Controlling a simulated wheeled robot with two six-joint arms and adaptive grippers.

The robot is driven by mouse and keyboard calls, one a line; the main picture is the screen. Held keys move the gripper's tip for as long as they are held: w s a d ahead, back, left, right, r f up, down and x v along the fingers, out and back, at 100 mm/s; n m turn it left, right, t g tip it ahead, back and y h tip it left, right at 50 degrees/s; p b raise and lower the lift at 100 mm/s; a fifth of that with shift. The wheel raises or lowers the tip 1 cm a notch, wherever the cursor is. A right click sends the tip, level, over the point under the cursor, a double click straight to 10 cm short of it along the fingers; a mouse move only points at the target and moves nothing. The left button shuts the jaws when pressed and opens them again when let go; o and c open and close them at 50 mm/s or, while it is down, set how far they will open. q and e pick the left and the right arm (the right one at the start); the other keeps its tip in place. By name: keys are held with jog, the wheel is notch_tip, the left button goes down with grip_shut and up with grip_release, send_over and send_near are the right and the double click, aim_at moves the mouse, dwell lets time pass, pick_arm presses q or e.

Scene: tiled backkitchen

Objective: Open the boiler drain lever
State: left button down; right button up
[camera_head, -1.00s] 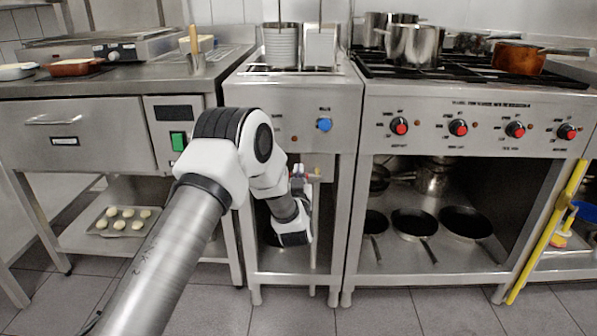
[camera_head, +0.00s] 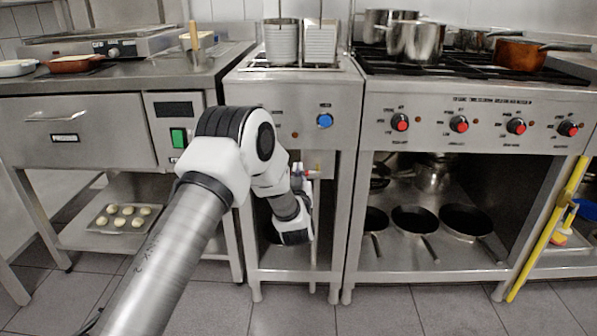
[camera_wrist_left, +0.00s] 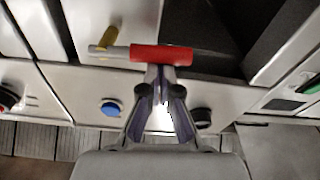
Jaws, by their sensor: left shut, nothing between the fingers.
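The drain lever has a red sleeve (camera_wrist_left: 165,54) on a grey bar, which runs across the left wrist view to a brass-coloured fitting (camera_wrist_left: 105,40). My left gripper (camera_wrist_left: 160,72) is shut and empty, its fingertips at the near edge of the red sleeve; I cannot tell whether they touch it. In the head view, the lever area (camera_head: 313,172) shows small and partly covered below the boiler's front panel, just beyond my left wrist. My right gripper is out of view.
The boiler's blue knob (camera_head: 324,121) sits on the panel above. The stove (camera_head: 470,103) stands to the right, with pans on its lower shelf. A counter with a drawer (camera_head: 70,137) is at the left. Open tiled floor (camera_head: 385,312) lies in front.

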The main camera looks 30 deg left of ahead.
pick_arm(q)
notch_tip(320, 180, down, 7)
jog(key=w+d+n+g+b, duration=0.1)
jog(key=n+b, duration=0.1)
jog(key=n, duration=0.6)
jog(key=d+n+g+y+b, duration=0.1)
jog(key=d+n+b, duration=0.1)
jog(key=n, duration=0.7)
jog(key=shift+w+r+b, duration=0.15)
jog(key=shift+w+b, duration=0.25)
jog(key=shift+b, duration=0.3)
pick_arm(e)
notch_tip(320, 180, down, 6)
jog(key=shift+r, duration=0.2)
pick_arm(q)
jog(key=shift+w, duration=0.1)
